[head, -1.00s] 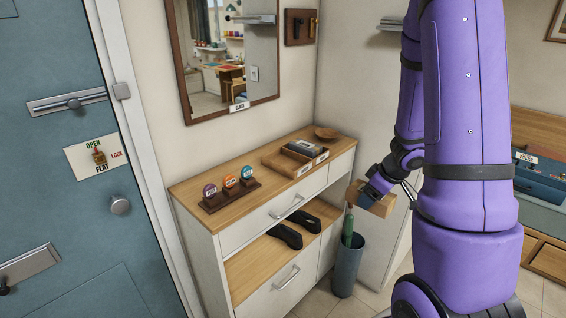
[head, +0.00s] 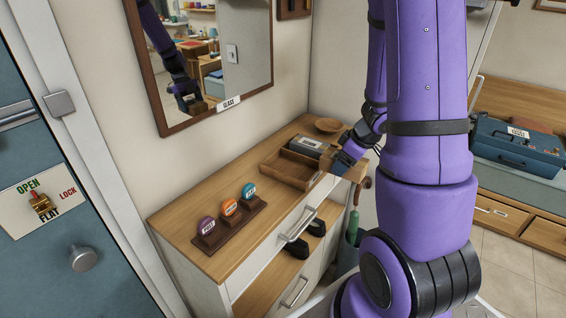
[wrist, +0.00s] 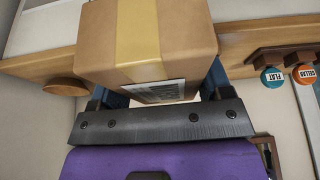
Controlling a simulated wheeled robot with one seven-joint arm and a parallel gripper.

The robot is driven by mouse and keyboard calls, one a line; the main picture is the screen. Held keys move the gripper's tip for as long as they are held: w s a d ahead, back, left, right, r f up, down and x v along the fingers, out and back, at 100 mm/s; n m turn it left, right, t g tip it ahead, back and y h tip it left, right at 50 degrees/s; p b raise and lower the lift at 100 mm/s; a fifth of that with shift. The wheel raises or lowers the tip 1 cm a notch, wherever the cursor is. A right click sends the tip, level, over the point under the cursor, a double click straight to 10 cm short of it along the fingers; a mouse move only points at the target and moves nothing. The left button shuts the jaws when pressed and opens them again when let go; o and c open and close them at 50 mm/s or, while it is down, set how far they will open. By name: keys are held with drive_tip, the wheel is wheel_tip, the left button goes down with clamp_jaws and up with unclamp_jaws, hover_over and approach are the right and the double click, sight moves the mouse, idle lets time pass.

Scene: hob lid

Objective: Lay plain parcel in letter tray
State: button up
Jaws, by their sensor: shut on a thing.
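The plain parcel (wrist: 150,40) is a brown box with a tan tape strip and a printed label in the wrist view. My gripper (head: 344,161) is shut on the parcel, which also shows in the head view (head: 357,171). One blue finger lies on each side of the parcel in the wrist view. The letter tray (head: 284,176) looks like a shallow wooden tray on the cabinet top, with its near part empty. My gripper and the parcel are just right of the tray, near the cabinet's right edge. Whether the parcel touches anything beneath is unclear.
A dark grey item (head: 308,146) sits at the tray's far end. A wooden bowl (head: 328,125) stands behind it. A rack with several coloured round tags (head: 228,210) stands at the near left of the cabinet top (head: 180,216). A mirror (head: 205,60) hangs above.

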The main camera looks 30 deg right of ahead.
hover_over(288, 170)
drive_tip(key=s, duration=0.2)
drive_tip(key=shift+w+d+f, duration=0.15)
drive_tip(key=shift+d+f, duration=0.25)
drive_tip(key=shift+f, duration=0.3)
drive_tip(key=shift+s+x, duration=0.2)
drive_tip(key=shift+x, duration=0.7)
drive_tip(key=shift+s+x, duration=0.15)
drive_tip(key=shift+x, duration=0.75)
drive_tip(key=shift+d+f, duration=0.15)
drive_tip(key=shift+f, duration=0.05)
drive_tip(key=o, duration=0.7)
